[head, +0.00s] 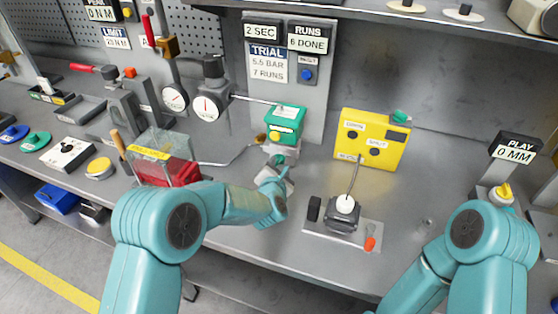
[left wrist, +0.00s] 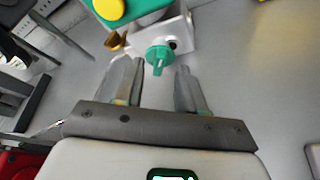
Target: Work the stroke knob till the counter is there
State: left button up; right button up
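The green actuator (head: 285,125) with a yellow button stands on a grey block below the backboard. In the left wrist view a teal knob (left wrist: 158,57) sits on the block's face, below the actuator's green body (left wrist: 122,10). My left gripper (head: 286,172) is at this block. In the left wrist view my left gripper (left wrist: 157,88) is open, its fingertips either side of the knob and just short of it, with a gap each side. The counter (head: 308,40) reads RUNS 6 DONE. The trial card (head: 267,63) reads 5.5 BAR, 7 RUNS. My right gripper is out of view.
A display (head: 262,31) reads 2 SEC; a blue button (head: 307,74) is under the counter. A yellow box (head: 372,138) and a joystick-like unit (head: 343,212) stand to the right. A clear-lidded red box (head: 168,160) is left of my gripper. Another display (head: 515,152) reads PLAY 0 MM.

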aim_at(279, 161)
pick_arm(q)
jog(key=shift+x, duration=1.35)
jog(key=shift+s, duration=0.15)
grip_shut()
jog(key=b, duration=0.2)
jog(key=m+b, duration=0.1)
jog(key=b, duration=0.1)
jog(key=shift+d+f+m+t+y, duration=0.15)
jog(key=shift+f+m+t+y, duration=0.15)
jog(key=shift+f, duration=0.05)
jog(key=shift+r, duration=0.2)
jog(key=shift+m+y, duration=0.3)
grip_release()
